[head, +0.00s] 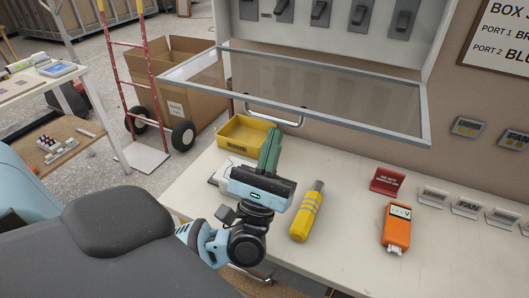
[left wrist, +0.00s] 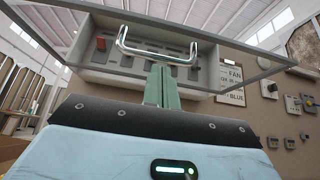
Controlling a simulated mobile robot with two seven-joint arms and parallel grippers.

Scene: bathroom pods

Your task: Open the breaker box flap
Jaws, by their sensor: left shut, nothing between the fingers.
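The breaker box flap (head: 330,110) is a clear panel in a grey frame. It juts out from the breaker box (head: 420,45), swung up away from it, with the switches showing above. Its metal handle (head: 272,115) hangs under the front edge and also shows in the left wrist view (left wrist: 158,52). My left gripper (head: 270,145) has its green fingers together and empty, pointing up just below the handle. In the left wrist view the fingertips (left wrist: 160,72) appear beneath the handle; I cannot tell whether they touch it. My right gripper is not in view.
On the white counter (head: 350,255) are a yellow bin (head: 243,137), a yellow striped tool (head: 307,212), an orange meter (head: 397,228), a red sign (head: 387,181) and several label holders. A hand truck (head: 150,120) and cardboard box (head: 185,85) stand behind left.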

